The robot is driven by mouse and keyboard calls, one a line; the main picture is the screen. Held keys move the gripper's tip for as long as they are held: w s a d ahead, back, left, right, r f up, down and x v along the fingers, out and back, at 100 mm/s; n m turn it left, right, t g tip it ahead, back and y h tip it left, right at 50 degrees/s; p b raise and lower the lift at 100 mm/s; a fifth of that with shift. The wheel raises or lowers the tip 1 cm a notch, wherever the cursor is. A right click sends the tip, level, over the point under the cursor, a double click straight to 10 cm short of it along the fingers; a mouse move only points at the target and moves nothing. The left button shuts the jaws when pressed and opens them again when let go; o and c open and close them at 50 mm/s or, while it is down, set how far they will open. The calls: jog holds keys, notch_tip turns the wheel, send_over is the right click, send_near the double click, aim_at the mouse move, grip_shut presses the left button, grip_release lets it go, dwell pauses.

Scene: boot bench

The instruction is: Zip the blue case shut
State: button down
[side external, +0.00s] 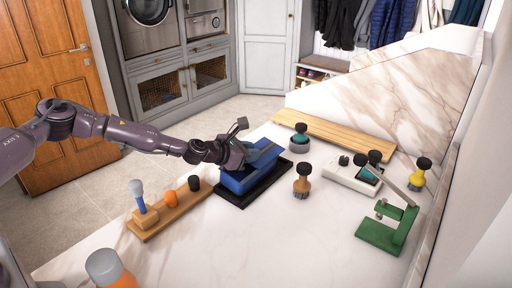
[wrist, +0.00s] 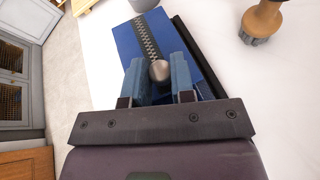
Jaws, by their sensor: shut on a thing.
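The blue case (side external: 238,182) lies on a black tray (side external: 262,189) on the marble bench top. In the wrist view the blue case (wrist: 124,42) shows a dark zip (wrist: 147,38) running from its far edge to a round grey zip pull (wrist: 159,71). My gripper (wrist: 159,76) has its two blue fingers on either side of this pull, shut on it. In the side view my gripper (side external: 246,155) is low over the case and hides part of its top. The zip beyond the pull is hidden by my gripper.
A wooden rack (side external: 170,211) with several tools stands left of the case. A brown brush (side external: 302,180) and a teal-based brush (side external: 299,138) stand to its right. A white block (side external: 350,178) and a green stand (side external: 385,230) are further right. The front bench is mostly clear.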

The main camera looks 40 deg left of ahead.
jog(key=s, duration=0.7)
jog(key=shift+s, duration=0.3)
jog(key=c, duration=0.9)
grip_release()
jog(key=shift+c, duration=0.2)
jog(key=v, duration=1.3)
jog(key=shift+w+d, duration=0.1)
